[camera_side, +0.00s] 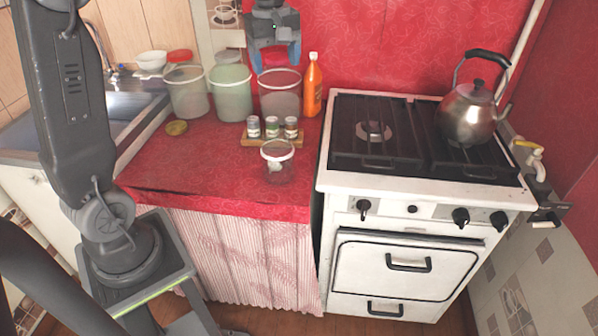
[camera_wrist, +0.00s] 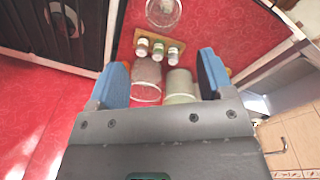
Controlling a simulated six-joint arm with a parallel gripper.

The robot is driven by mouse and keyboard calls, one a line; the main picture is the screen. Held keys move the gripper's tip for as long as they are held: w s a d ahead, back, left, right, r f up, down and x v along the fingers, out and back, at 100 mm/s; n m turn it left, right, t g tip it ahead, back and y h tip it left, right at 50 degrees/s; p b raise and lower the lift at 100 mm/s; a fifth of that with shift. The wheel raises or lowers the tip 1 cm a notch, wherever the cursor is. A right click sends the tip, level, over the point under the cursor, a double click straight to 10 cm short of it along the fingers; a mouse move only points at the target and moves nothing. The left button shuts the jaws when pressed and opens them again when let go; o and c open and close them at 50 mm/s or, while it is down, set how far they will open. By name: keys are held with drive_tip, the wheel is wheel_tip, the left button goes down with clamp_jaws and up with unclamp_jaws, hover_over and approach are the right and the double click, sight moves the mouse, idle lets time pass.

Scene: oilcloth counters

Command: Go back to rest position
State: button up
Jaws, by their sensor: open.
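My gripper (camera_side: 274,58) is in the upper middle of the side view, raised over the back of the red counter (camera_side: 190,165). Its blue-padded fingers also show in the wrist view (camera_wrist: 165,80), spread wide apart with nothing held between them. In the side view it hangs just above the rightmost of three large containers (camera_side: 279,95); I cannot tell the exact gap. In the wrist view this container (camera_wrist: 147,75) and the pale green one (camera_wrist: 180,84) appear between the fingers, below them.
A wooden rack (camera_side: 271,139) holds three small jars. A clear jar (camera_side: 277,163) stands in front. An orange bottle (camera_side: 313,86) is right of the containers, and a kettle (camera_side: 470,112) sits on the stove (camera_side: 420,190). The counter's front left is clear.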

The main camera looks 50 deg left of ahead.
drive_tip(key=s+d+f+m+t, duration=0.2)
drive_tip(key=s+d+m, duration=0.4)
drive_tip(key=s+m, duration=0.2)
drive_tip(key=s+d+f+m+t, duration=0.1)
drive_tip(key=s+d+m+t, duration=0.1)
drive_tip(key=s+d+m, duration=0.5)
drive_tip(key=s, duration=0.4)
drive_tip(key=shift+s+d+f+m+t, duration=0.2)
drive_tip(key=shift+s+f+m+t, duration=0.15)
drive_tip(key=shift+m+t, duration=0.05)
